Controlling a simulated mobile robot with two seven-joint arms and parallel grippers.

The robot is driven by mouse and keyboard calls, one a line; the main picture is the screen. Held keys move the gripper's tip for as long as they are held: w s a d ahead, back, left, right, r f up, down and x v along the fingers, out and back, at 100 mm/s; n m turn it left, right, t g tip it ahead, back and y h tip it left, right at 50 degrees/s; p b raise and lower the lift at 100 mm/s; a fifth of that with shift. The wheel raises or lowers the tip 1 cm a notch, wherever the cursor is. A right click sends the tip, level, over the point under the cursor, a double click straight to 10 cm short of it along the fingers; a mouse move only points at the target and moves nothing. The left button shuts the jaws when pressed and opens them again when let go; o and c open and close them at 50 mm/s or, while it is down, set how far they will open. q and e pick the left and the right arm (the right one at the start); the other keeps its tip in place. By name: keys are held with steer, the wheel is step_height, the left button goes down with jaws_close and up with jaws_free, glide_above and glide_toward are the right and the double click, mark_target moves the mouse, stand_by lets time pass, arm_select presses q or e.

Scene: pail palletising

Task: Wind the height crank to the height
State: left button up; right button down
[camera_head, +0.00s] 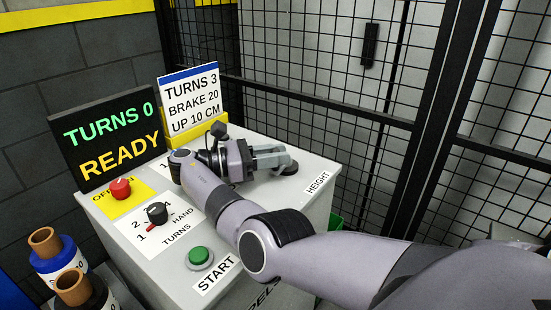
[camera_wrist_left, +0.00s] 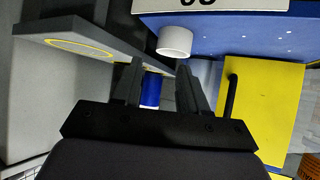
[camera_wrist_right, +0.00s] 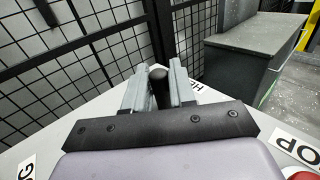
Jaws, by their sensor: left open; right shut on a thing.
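The height crank (camera_head: 290,168) is a dark disc with a black knob, on the grey console top (camera_head: 318,200) by the HEIGHT label. My right gripper (camera_head: 280,156) is over it, shut on the crank's black knob, which shows between the fingers in the right wrist view (camera_wrist_right: 157,73). The display (camera_head: 108,140) reads TURNS 0, READY. The card (camera_head: 191,100) reads TURNS 3, BRAKE 20, UP 10 CM. My left gripper is outside the head view; in the left wrist view (camera_wrist_left: 160,70) its fingers are apart, with nothing clearly held.
The console also bears a red button (camera_head: 120,188), a black selector knob (camera_head: 157,212) and a green START button (camera_head: 199,255). A black mesh fence (camera_head: 330,112) stands behind.

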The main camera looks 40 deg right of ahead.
steer(key=shift+w+d+r, duration=0.1)
steer(key=shift+r, duration=0.05)
steer(key=c, duration=1.2)
jaws_free()
steer(key=shift+o, duration=0.6)
steer(key=shift+r, duration=0.2)
step_height(320, 180, up, 5)
steer(key=shift+f+p, duration=0.2)
steer(key=shift+p, duration=0.75)
step_height(320, 180, up, 15)
steer(key=p, duration=0.1)
steer(key=shift+o, duration=0.3)
